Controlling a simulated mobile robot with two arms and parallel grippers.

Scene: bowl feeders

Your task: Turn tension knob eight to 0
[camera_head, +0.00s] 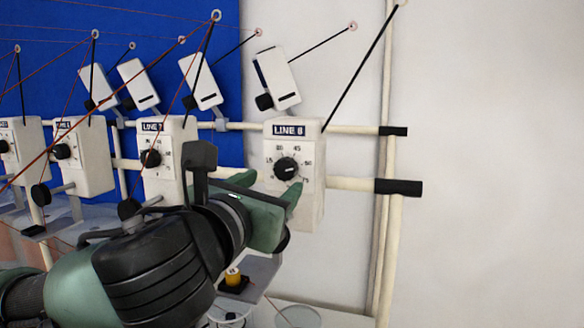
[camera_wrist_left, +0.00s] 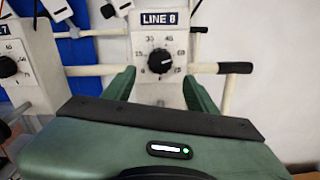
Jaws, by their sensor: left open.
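The LINE 8 tension box (camera_head: 309,206) is white and hangs on the cream rail at the right end of the row. Its black round tension knob (camera_head: 286,168) sits in a printed number dial, and it also shows in the wrist view (camera_wrist_left: 160,61). A small pale mark shows on the knob; its exact setting is too small to read. My left gripper (camera_head: 267,187) is open just in front of and below the knob. In the wrist view its green fingers (camera_wrist_left: 160,87) stand to either side below the knob, with nothing between them.
The LINE 7 box (camera_head: 164,184) stands to the left with its own black knob (camera_head: 151,158); more boxes follow further left. Black-capped rail ends (camera_head: 398,187) stick out at right. Threads and thin rods run above. The wall at right is clear.

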